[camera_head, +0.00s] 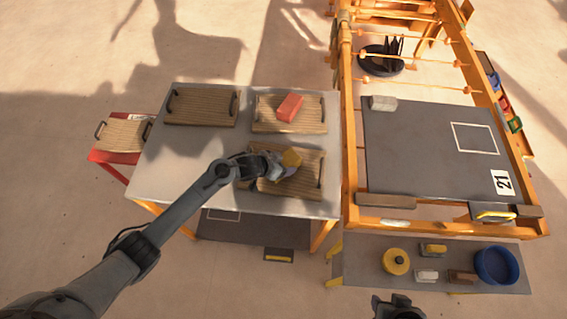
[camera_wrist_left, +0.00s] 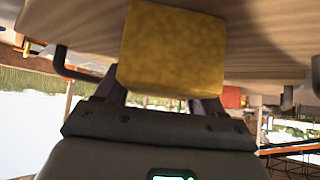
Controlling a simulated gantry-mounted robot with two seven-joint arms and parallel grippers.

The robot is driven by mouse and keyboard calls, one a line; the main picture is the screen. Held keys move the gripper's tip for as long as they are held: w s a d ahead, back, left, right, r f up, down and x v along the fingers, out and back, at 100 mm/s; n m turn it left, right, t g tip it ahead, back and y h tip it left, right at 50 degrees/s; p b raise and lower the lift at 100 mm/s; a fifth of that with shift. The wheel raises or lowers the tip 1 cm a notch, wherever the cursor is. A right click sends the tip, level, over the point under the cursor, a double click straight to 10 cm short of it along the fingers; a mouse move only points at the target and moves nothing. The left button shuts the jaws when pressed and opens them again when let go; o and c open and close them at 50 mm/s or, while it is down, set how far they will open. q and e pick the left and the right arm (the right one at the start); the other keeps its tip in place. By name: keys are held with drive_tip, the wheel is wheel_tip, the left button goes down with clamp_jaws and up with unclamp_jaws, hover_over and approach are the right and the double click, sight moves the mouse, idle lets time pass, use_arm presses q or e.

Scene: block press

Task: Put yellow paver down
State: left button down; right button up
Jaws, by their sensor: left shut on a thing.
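The yellow paver (camera_head: 292,157) is in my left gripper (camera_head: 276,165), over the front right wooden tray (camera_head: 306,187) on the grey table. In the left wrist view the yellow paver (camera_wrist_left: 172,48) sits between the fingers, close against the wooden tray (camera_wrist_left: 262,40). I cannot tell whether it touches the tray. The gripper and wrist hide part of the tray. A dark part at the bottom edge of the head view looks like my right gripper (camera_head: 397,306); its fingers cannot be made out.
A red block (camera_head: 290,107) lies on the back right tray (camera_head: 262,122). The back left tray (camera_head: 200,107) is empty. Another tray (camera_head: 124,134) stands on a red stand to the left. An orange frame (camera_head: 352,165) with a grey bed (camera_head: 415,150) stands right of the table.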

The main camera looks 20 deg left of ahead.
use_arm(q)
drive_tip(key=shift+w, duration=0.15)
drive_tip(key=shift+c, duration=0.6)
unclamp_jaws()
